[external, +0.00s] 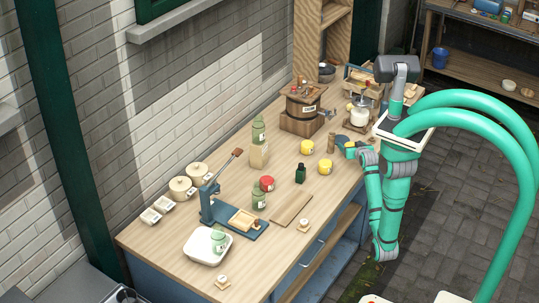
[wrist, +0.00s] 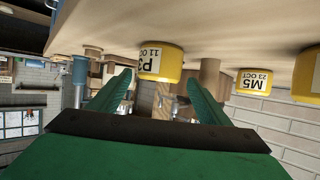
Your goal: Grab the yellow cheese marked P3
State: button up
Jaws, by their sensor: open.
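The yellow cheese marked P3 (wrist: 160,62) is a round yellow block with a white label. In the wrist view, which is upside down, it is at upper centre, ahead of my open gripper (wrist: 160,90) and roughly between the lines of its two green fingers. The fingers do not appear to touch it. A second yellow cheese marked M5 (wrist: 252,82) is to the right. In the external view my gripper (external: 351,150) is low over the table's right edge, partly hidden by my arm. Yellow cheeses (external: 306,147) and (external: 325,167) show there, with labels too small to read.
Another yellow cheese (wrist: 308,75) is cut off at the wrist view's right edge. A wooden cylinder (wrist: 210,75) stands close beside P3. The wooden churn (external: 301,108) stands farther back, a dark green bottle (external: 300,174) nearer. A cutting board (external: 291,209) lies near the front edge.

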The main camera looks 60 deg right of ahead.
aim_at(348, 144)
jog(key=shift+f+x, duration=0.1)
jog(key=shift+x, duration=1.25)
jog(key=shift+f+x, duration=0.15)
jog(key=shift+x, duration=1.25)
jog(key=shift+s, duration=0.2)
jog(key=shift+c, duration=0.3)
jog(key=c, duration=1.2)
